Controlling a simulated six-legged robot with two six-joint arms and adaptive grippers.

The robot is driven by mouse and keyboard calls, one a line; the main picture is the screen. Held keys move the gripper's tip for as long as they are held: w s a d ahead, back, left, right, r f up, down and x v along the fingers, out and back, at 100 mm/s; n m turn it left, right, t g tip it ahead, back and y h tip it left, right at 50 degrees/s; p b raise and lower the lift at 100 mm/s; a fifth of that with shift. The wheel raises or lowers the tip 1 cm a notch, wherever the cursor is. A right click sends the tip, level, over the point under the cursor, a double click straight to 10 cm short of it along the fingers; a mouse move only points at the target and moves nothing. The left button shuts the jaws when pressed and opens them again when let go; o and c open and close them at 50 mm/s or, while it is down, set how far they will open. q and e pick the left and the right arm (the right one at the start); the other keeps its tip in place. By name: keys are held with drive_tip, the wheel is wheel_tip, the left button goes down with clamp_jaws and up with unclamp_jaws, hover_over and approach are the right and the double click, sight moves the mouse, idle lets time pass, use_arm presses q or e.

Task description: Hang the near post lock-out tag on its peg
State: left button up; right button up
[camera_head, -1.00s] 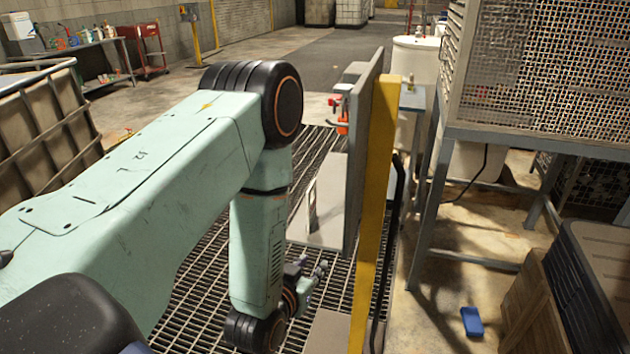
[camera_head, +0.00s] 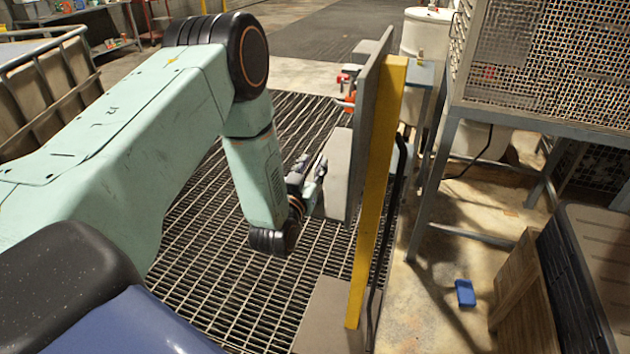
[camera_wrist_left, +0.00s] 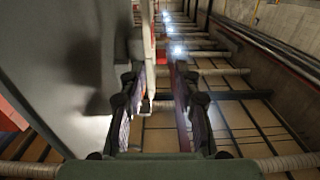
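The near post is a grey panel (camera_head: 368,120) with a yellow edge (camera_head: 377,190), standing upright right of centre in the head view. A pale box (camera_head: 337,168) sits on its left face. My left gripper (camera_head: 318,172) is beside this box; contact cannot be told. In the left wrist view, the two dark fingers of my left gripper (camera_wrist_left: 155,105) stand apart, with a grey surface (camera_wrist_left: 65,60) close on their left. I see no object clearly held between them. Small red parts (camera_head: 347,100) show by the panel's upper left. I cannot make out the tag or its peg. My right gripper is out of view.
Open floor grating (camera_head: 215,290) lies below my left arm. A caged metal stand (camera_head: 540,75) and a dark-lidded crate (camera_head: 590,270) are on the right. A small blue object (camera_head: 465,292) lies on the floor. A framed container (camera_head: 40,100) is at left.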

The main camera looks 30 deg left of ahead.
use_arm(q)
drive_tip(key=shift+w+d+r, duration=0.15)
drive_tip(key=shift+w+d, duration=0.15)
drive_tip(key=shift+d, duration=0.35)
drive_tip(key=shift+s+a, duration=0.15)
drive_tip(key=shift+a, duration=0.4)
drive_tip(key=c, duration=0.6)
drive_tip(key=shift+d, duration=0.1)
clamp_jaws()
drive_tip(key=shift+d, duration=0.35)
drive_tip(key=shift+a, duration=0.35)
wheel_tip(320, 180, up, 8)
drive_tip(key=shift+r, duration=0.25)
drive_tip(key=shift+d+r+p, duration=0.25)
drive_tip(key=shift+r+p, duration=0.05)
drive_tip(key=shift+r, duration=0.45)
